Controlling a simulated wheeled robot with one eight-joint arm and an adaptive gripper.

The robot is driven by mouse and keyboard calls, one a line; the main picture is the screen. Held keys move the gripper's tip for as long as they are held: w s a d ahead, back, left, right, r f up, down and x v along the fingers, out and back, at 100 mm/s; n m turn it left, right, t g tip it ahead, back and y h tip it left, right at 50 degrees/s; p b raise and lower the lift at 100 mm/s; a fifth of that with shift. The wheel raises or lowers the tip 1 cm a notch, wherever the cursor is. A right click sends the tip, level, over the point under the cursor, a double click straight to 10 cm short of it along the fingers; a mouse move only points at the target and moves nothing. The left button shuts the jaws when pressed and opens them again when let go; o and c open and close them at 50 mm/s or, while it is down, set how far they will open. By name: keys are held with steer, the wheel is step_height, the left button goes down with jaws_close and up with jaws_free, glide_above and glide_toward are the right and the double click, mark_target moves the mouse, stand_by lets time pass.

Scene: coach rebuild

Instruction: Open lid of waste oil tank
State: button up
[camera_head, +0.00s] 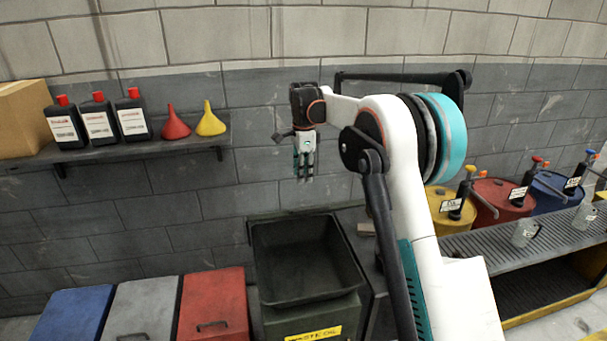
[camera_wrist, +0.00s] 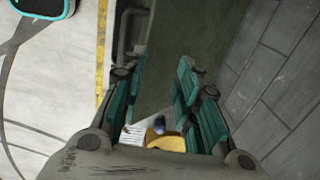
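The waste oil tank (camera_head: 318,324) is a dark green box at the bottom middle of the head view, with a yellow label on its front. A black, rectangular, basin-like top (camera_head: 305,262) sits on it; I cannot tell whether this is the lid or an open tray. My gripper (camera_head: 304,176) points down, above and behind the basin's far rim in that view, apparently touching nothing. In the wrist view my gripper (camera_wrist: 160,85) has its teal-padded fingers apart, with nothing between them. A dark green-grey panel (camera_wrist: 190,50) lies beyond the fingers.
Blue (camera_head: 74,315), grey (camera_head: 140,308) and red (camera_head: 213,305) bins stand left of the tank. A wall shelf (camera_head: 140,152) holds bottles, funnels and a cardboard box. Yellow, red and blue drums with pumps stand at the right, behind a metal grate (camera_head: 530,248).

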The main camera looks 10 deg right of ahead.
steer(key=shift+w+r+p, duration=0.45)
steer(key=shift+r+p, duration=0.2)
steer(key=shift+r, duration=0.25)
steer(key=shift+w+r+p, duration=0.45)
steer(key=shift+r+p, duration=0.15)
steer(key=shift+r, duration=0.25)
